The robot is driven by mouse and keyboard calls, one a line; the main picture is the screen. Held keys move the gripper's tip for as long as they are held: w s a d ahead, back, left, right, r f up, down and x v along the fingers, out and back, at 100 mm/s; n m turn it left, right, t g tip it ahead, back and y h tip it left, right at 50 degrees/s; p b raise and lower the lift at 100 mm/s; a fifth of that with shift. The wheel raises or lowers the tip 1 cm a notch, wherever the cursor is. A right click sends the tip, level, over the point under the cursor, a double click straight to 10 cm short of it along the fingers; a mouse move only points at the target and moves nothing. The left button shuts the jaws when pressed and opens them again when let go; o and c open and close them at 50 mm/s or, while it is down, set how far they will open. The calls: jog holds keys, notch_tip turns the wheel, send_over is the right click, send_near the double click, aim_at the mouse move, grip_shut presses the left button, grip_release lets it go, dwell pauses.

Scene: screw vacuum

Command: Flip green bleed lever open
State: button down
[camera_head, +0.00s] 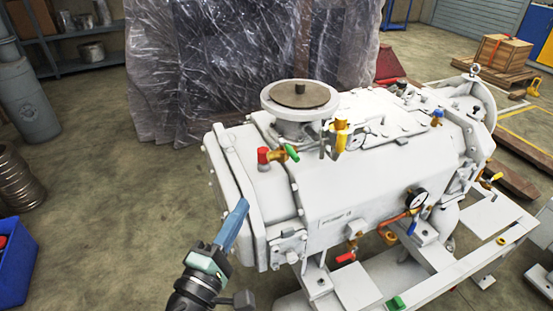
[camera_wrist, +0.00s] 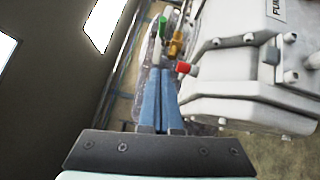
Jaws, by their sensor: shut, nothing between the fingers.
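The green bleed lever (camera_head: 292,153) is on a small brass valve (camera_head: 277,155) with a red cap (camera_head: 263,156), on top of the white pump housing (camera_head: 345,185). In the head view it slants down to the right from the brass body. In the wrist view the green lever (camera_wrist: 162,24) shows beyond my fingertips, with the brass body and red cap (camera_wrist: 184,67) to its right. My gripper (camera_head: 242,203) has blue fingers, shut and empty. It is at the housing's left end, below and left of the valve, and appears apart from the lever.
A yellow-and-brass fitting (camera_head: 341,135) and a round top flange (camera_head: 299,97) stand near the lever. A pressure gauge (camera_head: 416,199) and a red-handled valve (camera_head: 345,257) are on the front side. Open floor (camera_head: 110,220) lies to the left.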

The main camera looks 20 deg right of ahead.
send_near(289, 150)
jog(key=w, duration=0.4)
jog(key=d, duration=0.1)
jog(key=d+p, duration=0.1)
jog(key=d, duration=0.1)
jog(key=shift+w+d+r, duration=0.1)
jog(key=shift+w+d, duration=0.2)
jog(key=shift+w, duration=0.05)
